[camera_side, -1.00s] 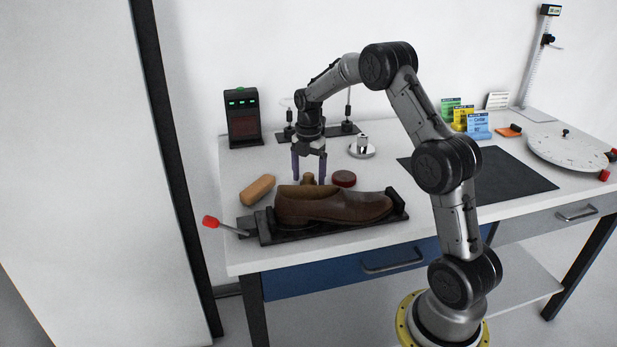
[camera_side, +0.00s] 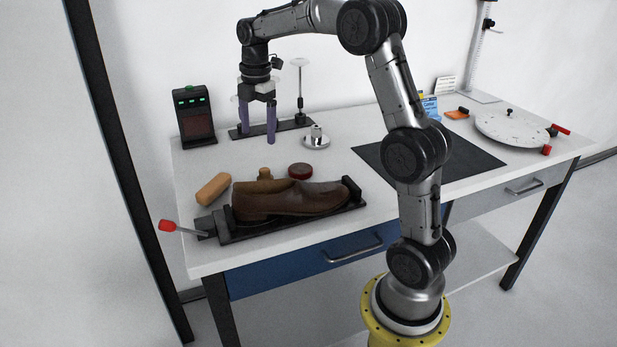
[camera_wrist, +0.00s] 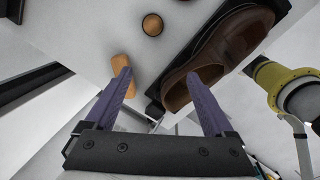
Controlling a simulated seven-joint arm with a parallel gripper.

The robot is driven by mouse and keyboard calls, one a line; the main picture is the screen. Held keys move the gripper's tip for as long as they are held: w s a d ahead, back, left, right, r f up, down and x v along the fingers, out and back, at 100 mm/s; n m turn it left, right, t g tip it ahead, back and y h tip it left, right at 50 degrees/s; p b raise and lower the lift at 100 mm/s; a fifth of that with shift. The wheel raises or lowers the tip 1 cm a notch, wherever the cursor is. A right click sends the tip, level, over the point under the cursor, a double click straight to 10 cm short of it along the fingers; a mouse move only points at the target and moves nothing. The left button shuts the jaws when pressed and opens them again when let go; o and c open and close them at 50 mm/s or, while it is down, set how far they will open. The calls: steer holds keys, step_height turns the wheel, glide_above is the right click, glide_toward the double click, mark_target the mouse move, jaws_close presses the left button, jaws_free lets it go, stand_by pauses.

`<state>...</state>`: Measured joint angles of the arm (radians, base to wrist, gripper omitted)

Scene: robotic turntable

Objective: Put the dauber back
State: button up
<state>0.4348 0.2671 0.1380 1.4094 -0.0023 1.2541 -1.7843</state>
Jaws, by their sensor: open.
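The dauber, seemingly the small round wooden knob (camera_side: 265,173), stands on the table behind the brown shoe. In the wrist view a round wooden top (camera_wrist: 152,24), apparently the same piece, lies ahead of the fingers. My gripper (camera_side: 258,138) is open and empty, up above and behind the dauber, apart from it. Its two purple fingers also show in the wrist view (camera_wrist: 158,75) with nothing between them. The brown shoe (camera_side: 290,200) rests in a black holder (camera_side: 238,236) at the table's front. The dauber's lower part is partly hidden by the shoe.
A dark red tin (camera_side: 300,171) sits right of the dauber, and a tan block (camera_side: 213,189) sits left. A black device with green lights (camera_side: 194,117) and a black stand base (camera_side: 293,125) are behind. A small metal piece (camera_side: 316,138) and black mat (camera_side: 428,159) lie to the right.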

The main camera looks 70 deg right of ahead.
steer(key=s+a+r+m+t, duration=0.1)
steer(key=s+a+r+m, duration=0.35)
steer(key=a, duration=0.25)
steer(key=s+a+f+m+t, duration=0.2)
steer(key=s+a+m, duration=0.3)
steer(key=s, duration=0.5)
steer(key=s+a+f+m+t, duration=0.1)
steer(key=s+a+f+m, duration=0.1)
steer(key=s+a+m, duration=0.4)
steer(key=s+a, duration=0.1)
steer(key=s, duration=0.3)
steer(key=shift+f+t, duration=0.4)
steer(key=shift+s, duration=0.1)
